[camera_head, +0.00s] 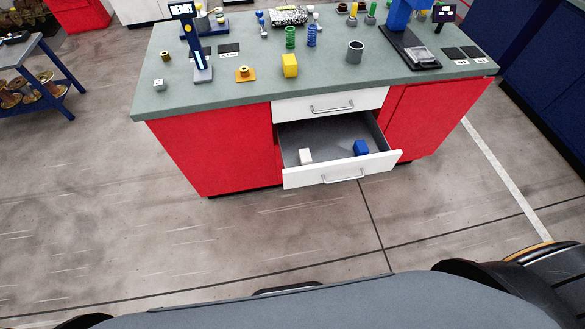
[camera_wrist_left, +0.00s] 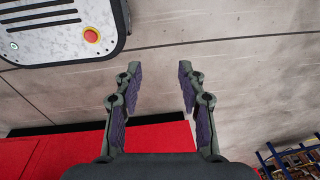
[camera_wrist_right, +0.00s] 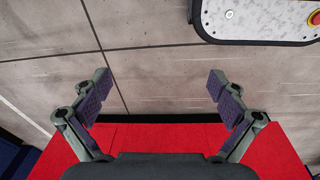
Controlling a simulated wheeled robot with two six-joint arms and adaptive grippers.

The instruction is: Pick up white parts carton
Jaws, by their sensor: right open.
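The white parts carton (camera_head: 305,156) is a small white box in the left part of an open drawer (camera_head: 335,174) in the red workbench. A blue box (camera_head: 361,147) sits in the same drawer, to its right. My left gripper (camera_wrist_left: 160,70) is open and empty, over bare floor in the left wrist view. My right gripper (camera_wrist_right: 158,82) is open and empty, with the red bench front below it in the right wrist view. Neither gripper shows in the head view, and the carton shows in neither wrist view.
The grey-green worktop (camera_head: 225,88) holds a yellow box (camera_head: 290,65), a grey cup (camera_head: 355,52), springs, a small pale cube (camera_head: 159,85) and a blue stand (camera_head: 197,50). A closed white drawer (camera_head: 330,104) is above the open one. The floor in front is clear.

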